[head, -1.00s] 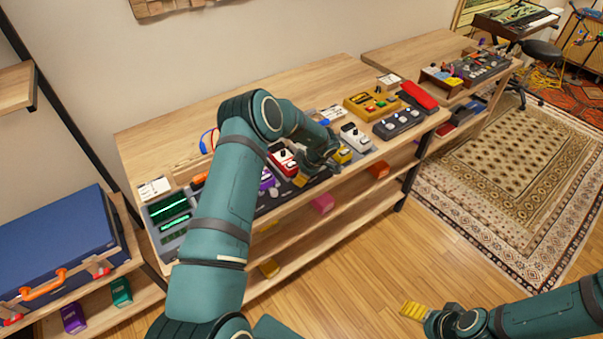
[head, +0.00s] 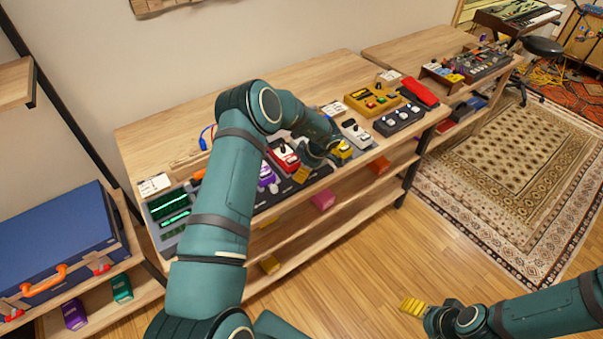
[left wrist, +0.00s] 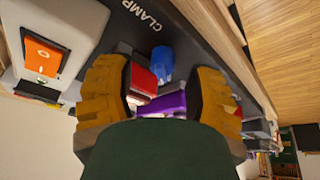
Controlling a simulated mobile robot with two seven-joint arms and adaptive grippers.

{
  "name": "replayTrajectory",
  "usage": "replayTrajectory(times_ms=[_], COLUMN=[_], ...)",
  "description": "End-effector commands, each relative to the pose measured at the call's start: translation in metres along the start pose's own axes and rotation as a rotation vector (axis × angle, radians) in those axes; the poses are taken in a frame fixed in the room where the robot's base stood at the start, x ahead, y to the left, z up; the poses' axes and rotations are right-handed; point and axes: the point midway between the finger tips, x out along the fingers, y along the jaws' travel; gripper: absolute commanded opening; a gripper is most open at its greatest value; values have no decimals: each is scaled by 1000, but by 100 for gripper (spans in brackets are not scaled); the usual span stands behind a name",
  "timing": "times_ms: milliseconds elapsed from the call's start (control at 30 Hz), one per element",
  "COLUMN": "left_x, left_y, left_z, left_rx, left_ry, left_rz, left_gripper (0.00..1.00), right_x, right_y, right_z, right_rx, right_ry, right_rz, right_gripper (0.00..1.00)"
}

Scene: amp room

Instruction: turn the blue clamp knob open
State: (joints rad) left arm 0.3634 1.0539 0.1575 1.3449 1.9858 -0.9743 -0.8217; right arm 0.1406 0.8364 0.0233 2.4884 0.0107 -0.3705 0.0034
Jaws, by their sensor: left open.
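The blue clamp knob (left wrist: 162,63) shows in the left wrist view on a dark board (left wrist: 184,28), beside white CLAMP lettering (left wrist: 140,14). My left gripper (left wrist: 157,88) is open, with a yellow finger on each side of the view. The knob appears between the fingers, toward the tips; I cannot tell if either touches it. In the head view my left gripper (head: 302,174) is low over the board's front (head: 288,189), and I cannot make out the knob there. My right gripper (head: 412,306) is over the floor, away from the bench; its opening is unclear.
A red pedal (head: 284,154) and a purple pedal (head: 267,178) stand near my left gripper. A green-screen device (head: 170,208) sits at the bench's left end.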

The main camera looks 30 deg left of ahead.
Motion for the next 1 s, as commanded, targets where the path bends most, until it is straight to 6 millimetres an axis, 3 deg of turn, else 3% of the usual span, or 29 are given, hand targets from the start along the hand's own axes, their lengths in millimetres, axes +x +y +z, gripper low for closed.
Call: replayTrajectory(times_ms=[200, 433, 1000], left_x=[-34, -57, -57], left_y=[-1, -2, -5], left_z=[1, 2, 5], left_rx=[0, 1, 38], left_ry=[-2, -1, 26], left_rz=[-1, -4, 30], left_gripper=[54, 54, 56], right_x=[0, 0, 2], right_y=[0, 0, 1], right_z=[0, 0, 0], right_rx=[0, 0, 0], right_ry=[0, 0, 0], right_rz=[0, 0, 0], right_gripper=[76, 76, 76])
